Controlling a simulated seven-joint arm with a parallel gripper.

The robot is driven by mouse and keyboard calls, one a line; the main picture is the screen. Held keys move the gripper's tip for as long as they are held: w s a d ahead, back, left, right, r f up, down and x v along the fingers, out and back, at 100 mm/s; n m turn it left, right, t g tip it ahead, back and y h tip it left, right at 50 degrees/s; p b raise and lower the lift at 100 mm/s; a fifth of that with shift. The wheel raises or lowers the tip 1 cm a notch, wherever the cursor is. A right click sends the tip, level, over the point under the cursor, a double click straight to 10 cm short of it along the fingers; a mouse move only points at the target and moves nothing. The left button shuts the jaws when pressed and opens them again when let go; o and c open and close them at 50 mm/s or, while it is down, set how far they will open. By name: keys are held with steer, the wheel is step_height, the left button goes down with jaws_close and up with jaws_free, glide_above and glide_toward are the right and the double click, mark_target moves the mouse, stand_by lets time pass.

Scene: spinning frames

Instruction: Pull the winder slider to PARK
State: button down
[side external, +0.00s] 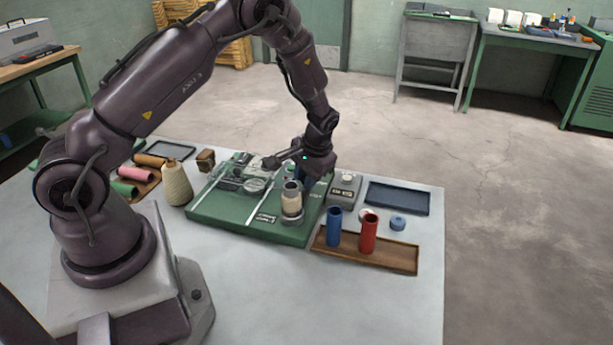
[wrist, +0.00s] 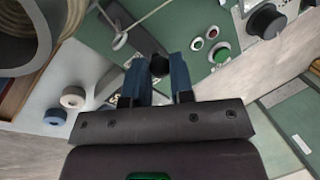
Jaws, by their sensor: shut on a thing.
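The green winder (side external: 235,232) lies on the table with metal rods, small fittings and a white label on it. My gripper (side external: 304,178) is low over its right part, where the arm hides much of what it holds. In the wrist view, my gripper's blue fingers (wrist: 160,72) are closed on a small black knob (wrist: 159,65), which appears to be the winder slider's handle. The slider's track and any PARK mark cannot be made out.
A grey control box (side external: 344,189) is right of my gripper. A wooden tray (side external: 395,263) with upright blue (side external: 334,226) and red (side external: 368,233) tubes is at front right. A dark blue tray (side external: 398,198) lies behind. A cream cone (side external: 176,184) stands left. The table front is clear.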

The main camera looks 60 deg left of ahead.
steer(key=shift+w+a, duration=1.9)
steer(key=c, duration=1)
jaws_free()
steer(key=v, duration=1.3)
steer(key=shift+s+d, duration=0.1)
